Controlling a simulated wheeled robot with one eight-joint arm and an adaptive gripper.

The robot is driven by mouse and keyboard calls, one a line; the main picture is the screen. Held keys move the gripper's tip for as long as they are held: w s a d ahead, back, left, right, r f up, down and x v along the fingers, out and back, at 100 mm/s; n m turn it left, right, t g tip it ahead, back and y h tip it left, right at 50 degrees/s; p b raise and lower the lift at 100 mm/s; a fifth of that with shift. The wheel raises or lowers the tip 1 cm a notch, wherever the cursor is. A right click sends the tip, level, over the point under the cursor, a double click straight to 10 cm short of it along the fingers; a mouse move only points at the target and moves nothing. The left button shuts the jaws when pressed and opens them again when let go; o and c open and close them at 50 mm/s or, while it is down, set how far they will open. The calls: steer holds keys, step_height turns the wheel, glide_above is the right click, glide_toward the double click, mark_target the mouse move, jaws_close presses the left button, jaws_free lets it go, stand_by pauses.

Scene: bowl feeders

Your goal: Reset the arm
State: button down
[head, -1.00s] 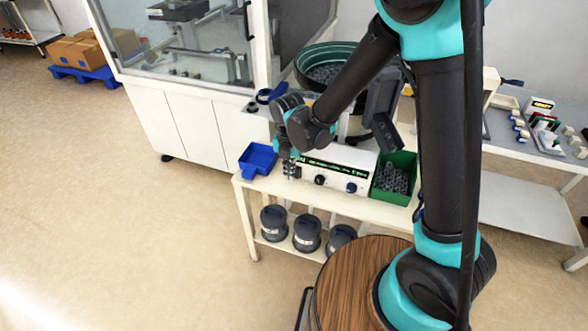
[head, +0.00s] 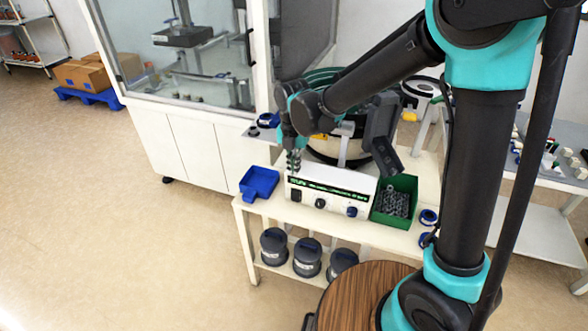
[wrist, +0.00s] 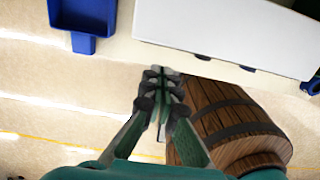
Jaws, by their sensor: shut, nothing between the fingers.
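My gripper (head: 294,162) is shut and empty in the head view. In the wrist view my gripper (wrist: 160,88) is shut, with the fingertips together near the table's front edge. The blue tray (wrist: 84,16) is at its upper left and the white box (wrist: 235,35) at its upper right. My arm reaches in from the right of the head view and hides part of the bowl feeder (head: 335,148).
A green bin (head: 409,189) of metal parts stands right of the control box. Blue rings (head: 428,217) lie on the table's right end. Several dark round pots (head: 307,258) sit on the lower shelf. A glass-walled cabinet (head: 190,125) stands behind left.

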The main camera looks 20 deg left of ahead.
steer(key=d+m, duration=0.5)
steer(key=d, duration=0.2)
steer(key=d+m+t, duration=0.1)
steer(key=d+m, duration=0.5)
steer(key=d, duration=0.1)
steer(key=w+d+r+m, duration=0.1)
steer(key=d+m, duration=0.4)
steer(key=d, duration=0.2)
steer(key=shift+y, duration=0.4)
steer(key=s+d+f+m+t, duration=0.1)
steer(key=s+d+m, duration=0.3)
steer(key=d+m, duration=0.4)
steer(key=s+d+f+m+t, duration=0.1)
steer(key=s+d+m, duration=0.3)
steer(key=d+m, duration=0.4)
steer(key=shift+s+d+f+m+t+h, duration=0.2)
steer(key=shift+s+f+m+t+h, duration=0.3)
steer(key=shift+m, duration=1)
steer(key=shift+w+f, duration=0.1)
steer(key=shift+w, duration=0.05)
stand_by(2.3)
